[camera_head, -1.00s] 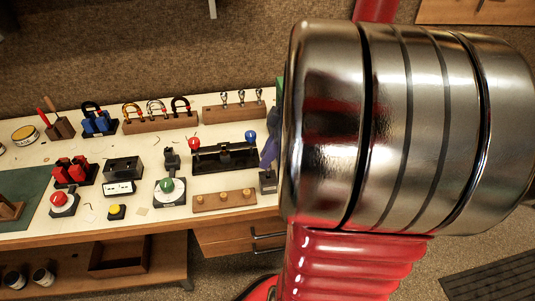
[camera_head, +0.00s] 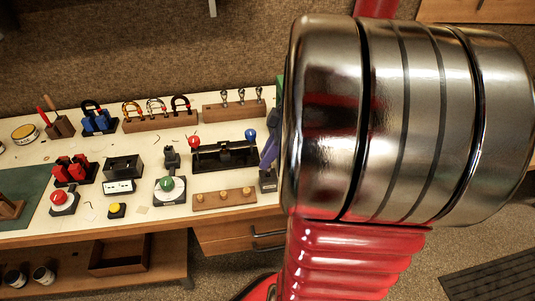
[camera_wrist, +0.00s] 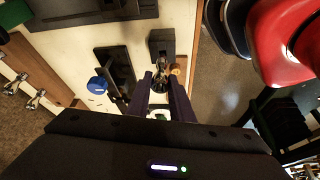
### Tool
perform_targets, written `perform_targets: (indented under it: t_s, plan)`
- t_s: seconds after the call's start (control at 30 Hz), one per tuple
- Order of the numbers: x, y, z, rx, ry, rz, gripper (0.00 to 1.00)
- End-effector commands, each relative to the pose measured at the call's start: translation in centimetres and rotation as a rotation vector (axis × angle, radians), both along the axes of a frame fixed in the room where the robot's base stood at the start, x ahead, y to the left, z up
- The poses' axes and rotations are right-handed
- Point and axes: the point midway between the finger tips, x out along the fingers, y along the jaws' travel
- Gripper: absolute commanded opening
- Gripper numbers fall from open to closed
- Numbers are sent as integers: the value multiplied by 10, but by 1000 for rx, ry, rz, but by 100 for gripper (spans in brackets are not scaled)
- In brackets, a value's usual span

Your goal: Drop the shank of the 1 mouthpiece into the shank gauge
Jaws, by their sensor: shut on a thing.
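My gripper (camera_wrist: 161,82) has two dark purple fingers, which are closed in around a small silver mouthpiece (camera_wrist: 160,72) near their tips in the wrist view. The fingers hide part of it, so its shank is hard to make out. A dark block, seemingly the shank gauge (camera_wrist: 162,40), stands just beyond the fingertips. In the head view a small dark grey block, likely the gauge (camera_head: 268,181), sits near the right end of the bench, below a purple finger. I cannot tell whether the shank touches the gauge. My shiny arm hides the bench's right side there.
A black stand with red and blue knobs (camera_head: 225,156) is left of the block. A wooden strip with brass pegs (camera_head: 223,199) lies in front. A wooden rack (camera_head: 232,111) with silver mouthpieces stands behind. The bench's front edge is close by.

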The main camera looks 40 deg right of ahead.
Motion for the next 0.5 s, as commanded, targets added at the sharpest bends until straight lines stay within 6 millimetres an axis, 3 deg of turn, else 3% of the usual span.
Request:
perform_targets:
  t_s: [0.5]
  plan:
    - [0, 0, -4, 1, 1, 0, 0]
